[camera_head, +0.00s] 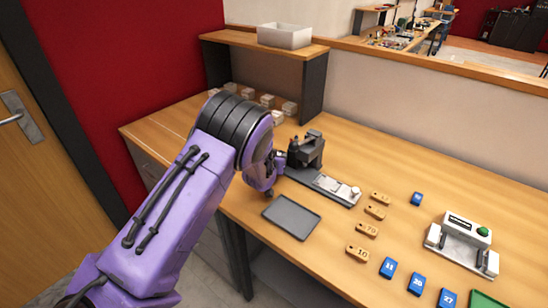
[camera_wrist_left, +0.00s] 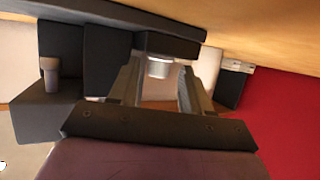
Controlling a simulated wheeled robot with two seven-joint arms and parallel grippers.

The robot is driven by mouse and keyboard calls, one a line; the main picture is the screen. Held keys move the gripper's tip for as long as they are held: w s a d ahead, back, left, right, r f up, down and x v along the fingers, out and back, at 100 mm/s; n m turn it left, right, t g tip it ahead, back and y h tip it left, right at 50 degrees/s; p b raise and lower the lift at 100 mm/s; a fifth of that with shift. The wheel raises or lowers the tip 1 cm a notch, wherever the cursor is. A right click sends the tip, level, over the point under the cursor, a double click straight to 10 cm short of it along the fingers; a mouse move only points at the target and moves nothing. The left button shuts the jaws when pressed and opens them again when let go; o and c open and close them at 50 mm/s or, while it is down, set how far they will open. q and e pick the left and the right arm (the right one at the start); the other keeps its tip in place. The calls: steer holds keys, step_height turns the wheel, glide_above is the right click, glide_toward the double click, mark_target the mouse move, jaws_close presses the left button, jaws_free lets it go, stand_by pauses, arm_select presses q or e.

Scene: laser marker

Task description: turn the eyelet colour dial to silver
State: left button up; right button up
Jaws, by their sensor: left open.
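The black eyelet press (camera_head: 308,150) stands on the table, at the back end of a dark base. My left gripper (camera_head: 280,163) is close beside the left side of the press, largely hidden by my own wrist. In the left wrist view the fingers of my left gripper (camera_wrist_left: 158,88) are spread. A short pale metallic round part (camera_wrist_left: 159,67), perhaps the colour dial, shows between them under a dark block. I cannot tell if the fingers touch it. No dial markings or colour setting are readable. My right gripper is not in view.
A grey tray (camera_head: 291,218) lies in front of the press. Several wooden tags (camera_head: 367,230) and blue numbered tags (camera_head: 416,284) lie to the right. A white marker machine (camera_head: 462,243) with a green button stands further right. A shelf (camera_head: 265,48) rises behind.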

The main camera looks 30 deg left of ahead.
arm_select(q)
steer(key=shift+w+r, duration=0.15)
steer(key=shift+r, duration=0.05)
